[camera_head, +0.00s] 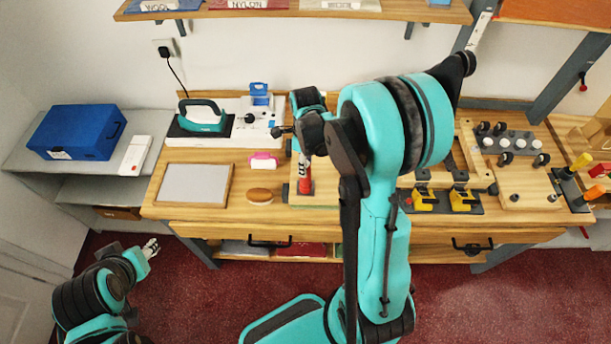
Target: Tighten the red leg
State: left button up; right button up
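The red leg (306,187) stands upright on a light wooden board (325,197) near the middle of the counter. My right gripper (303,167) points down at the leg's upper end, and its fingertips overlap the top of the leg. At this size I cannot tell whether the fingers are shut on it. My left gripper (151,248) is low at the left, in front of the counter and away from the leg. Its finger gap is too small to read.
An iron (203,116) on a white station, a grey pad (195,184), a pink item (263,161) and a brown oval item (260,195) lie left of the leg. Yellow clamps (464,199) and knobbed boards are at the right. A shelf (300,10) hangs above.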

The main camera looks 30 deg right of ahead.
jog(key=n, duration=0.3)
jog(key=shift+f+b, duration=0.1)
jog(key=shift+b, duration=0.3)
jog(key=n, duration=0.3)
jog(key=shift+b, duration=0.3)
jog(key=n+b, duration=0.1)
jog(key=n, duration=0.6)
jog(key=shift+n, duration=1)
